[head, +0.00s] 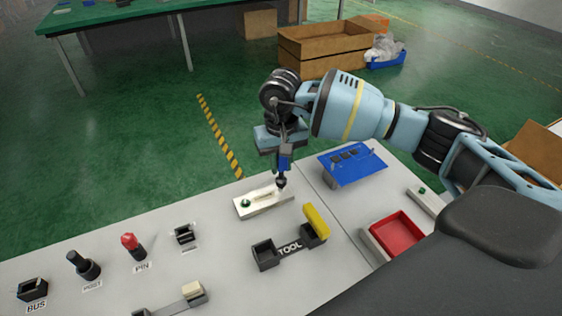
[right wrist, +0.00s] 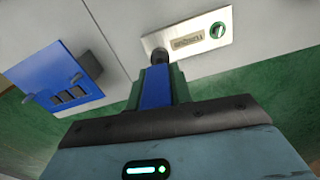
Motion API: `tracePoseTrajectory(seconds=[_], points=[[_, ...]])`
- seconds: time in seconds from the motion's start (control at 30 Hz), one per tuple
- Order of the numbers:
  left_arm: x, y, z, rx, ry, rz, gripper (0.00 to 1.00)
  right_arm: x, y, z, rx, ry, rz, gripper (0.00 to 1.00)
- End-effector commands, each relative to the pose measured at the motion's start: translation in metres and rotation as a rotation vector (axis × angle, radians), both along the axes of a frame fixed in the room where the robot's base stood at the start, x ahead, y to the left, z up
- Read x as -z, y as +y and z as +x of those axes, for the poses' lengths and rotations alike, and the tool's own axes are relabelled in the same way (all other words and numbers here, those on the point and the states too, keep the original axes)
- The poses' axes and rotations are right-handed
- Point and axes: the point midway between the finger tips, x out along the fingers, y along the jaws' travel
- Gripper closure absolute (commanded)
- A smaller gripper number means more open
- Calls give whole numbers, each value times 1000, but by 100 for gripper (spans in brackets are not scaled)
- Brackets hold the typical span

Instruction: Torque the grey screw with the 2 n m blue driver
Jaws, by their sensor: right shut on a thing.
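My right gripper (head: 285,150) is shut on the blue driver (head: 285,161), which points down, tip toward the far right end of a pale metal plate (head: 262,206). In the right wrist view the driver (right wrist: 157,88) shows between the fingers, its dark end (right wrist: 159,55) at one end of the plate (right wrist: 200,30). A green screw (head: 245,203) sits at the plate's other end. The grey screw is not visible; the driver's dark end covers that part of the plate. Whether the tip touches is unclear. My left gripper is out of view.
A black TOOL holder (head: 290,248) stands in front of the plate, with a yellow-handled tool (head: 316,221) at its right slot and an empty left slot. A blue panel (head: 352,163) and a red tray (head: 396,234) lie to the right. Posts and connectors stand at left.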

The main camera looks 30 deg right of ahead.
Motion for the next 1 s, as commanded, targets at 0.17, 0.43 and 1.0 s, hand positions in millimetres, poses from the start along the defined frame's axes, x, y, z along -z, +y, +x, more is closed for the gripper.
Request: tracePoseTrajectory(seconds=[0.17, 0.43, 1.0], points=[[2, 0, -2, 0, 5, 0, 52, 4, 0, 0, 0, 1, 0, 100], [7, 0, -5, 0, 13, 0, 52, 12, 0, 0, 0, 1, -1, 100], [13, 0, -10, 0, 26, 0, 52, 23, 0, 0, 0, -1, 0, 100]])
